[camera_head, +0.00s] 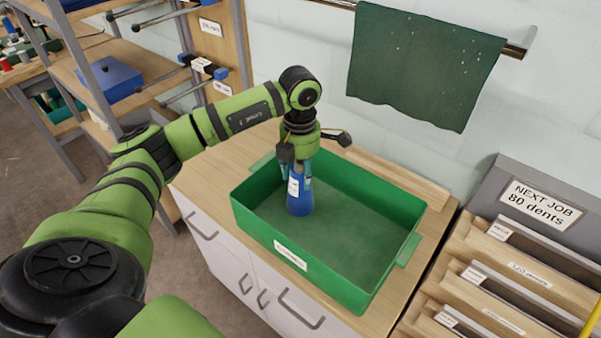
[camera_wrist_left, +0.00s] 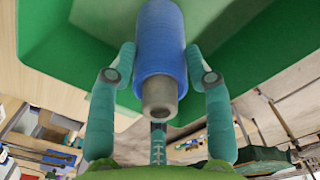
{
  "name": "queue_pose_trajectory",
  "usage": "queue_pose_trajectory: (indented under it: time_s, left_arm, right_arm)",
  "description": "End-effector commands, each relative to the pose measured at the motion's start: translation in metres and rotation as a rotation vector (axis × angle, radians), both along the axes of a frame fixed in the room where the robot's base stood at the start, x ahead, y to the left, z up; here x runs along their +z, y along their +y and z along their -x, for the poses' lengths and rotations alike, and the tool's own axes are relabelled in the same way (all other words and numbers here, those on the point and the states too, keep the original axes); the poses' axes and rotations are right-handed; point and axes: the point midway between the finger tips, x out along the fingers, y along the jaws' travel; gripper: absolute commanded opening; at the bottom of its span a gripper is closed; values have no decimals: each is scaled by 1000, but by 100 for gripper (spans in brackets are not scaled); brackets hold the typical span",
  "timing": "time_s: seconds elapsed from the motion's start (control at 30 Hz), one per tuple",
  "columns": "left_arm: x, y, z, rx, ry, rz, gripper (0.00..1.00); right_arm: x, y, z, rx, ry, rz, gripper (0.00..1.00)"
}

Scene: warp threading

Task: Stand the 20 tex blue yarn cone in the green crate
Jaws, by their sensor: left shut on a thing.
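The blue yarn cone (camera_head: 300,198) is upright inside the green crate (camera_head: 327,276), towards its left end, with a white label on its side. My left gripper (camera_head: 297,172) comes down from above and is shut on the upper part of the cone. In the left wrist view the blue cone (camera_wrist_left: 160,45) sits between the two fingers, with its grey-brown tip (camera_wrist_left: 160,97) towards the camera. I cannot tell whether the cone's base touches the crate floor. The label on the cone is too small to read. My right gripper is not in view.
The crate stands on a wooden-topped white cabinet (camera_head: 228,266), and the rest of its floor is bare. A rack of labelled wooden slots (camera_head: 500,275) stands to the right. A green cloth (camera_head: 420,65) hangs on the wall behind. Shelves with a blue box (camera_head: 108,80) are at left.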

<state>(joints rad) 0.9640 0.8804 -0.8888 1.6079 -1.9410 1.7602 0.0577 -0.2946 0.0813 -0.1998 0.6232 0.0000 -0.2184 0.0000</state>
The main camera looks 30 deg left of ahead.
Motion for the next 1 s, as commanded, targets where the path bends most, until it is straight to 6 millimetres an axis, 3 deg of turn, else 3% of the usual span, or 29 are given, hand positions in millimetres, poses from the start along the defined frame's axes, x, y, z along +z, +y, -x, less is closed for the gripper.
queue_pose_trajectory:
  time_s: [0.13, 0.57, 0.6, 0.63, 1.0]
  left_arm:
    - [-16, -1, 0, 1, 1, 0, 27]
    - [-28, -1, 0, 0, -1, 0, 27]
    - [-26, -1, 0, 0, 0, 0, 66]
    - [-26, -1, 0, 0, 0, 0, 74]
    - [-24, -1, 0, 0, 0, 0, 74]
  right_arm:
    - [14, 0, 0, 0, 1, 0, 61]
    - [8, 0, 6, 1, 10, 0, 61]
    - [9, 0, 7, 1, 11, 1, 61]
    - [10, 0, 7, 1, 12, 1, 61]
    - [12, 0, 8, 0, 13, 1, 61]
